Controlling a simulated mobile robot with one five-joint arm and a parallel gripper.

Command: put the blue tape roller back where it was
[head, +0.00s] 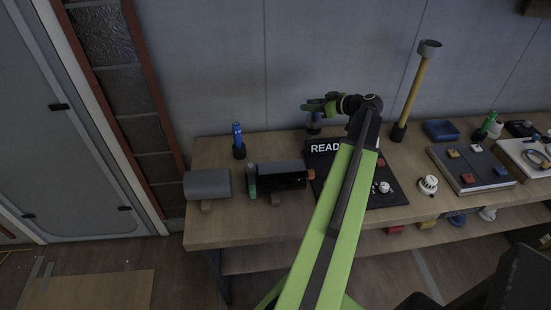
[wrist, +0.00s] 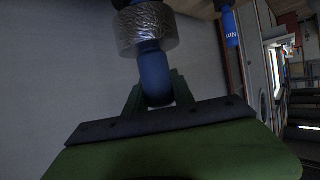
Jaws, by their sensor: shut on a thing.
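The blue tape roller (wrist: 155,75) has a blue handle and a crinkled silver roll (wrist: 146,30). My gripper (wrist: 158,92) is shut on the blue handle in the wrist view. In the head view my gripper (head: 322,106) is over the back of the bench, behind the black READ-lettered mat. A small bluish part of the roller (head: 315,117) shows just below the green fingers, above or at a dark round base. I cannot tell whether it rests in that base.
A blue upright item (head: 238,135) stands in a dark cup at the back left; a grey cylinder (head: 207,184) and a black cylinder (head: 282,176) lie in front. A yellow pole (head: 411,92) stands right of my arm. A white knob (head: 428,184) and trays are further right.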

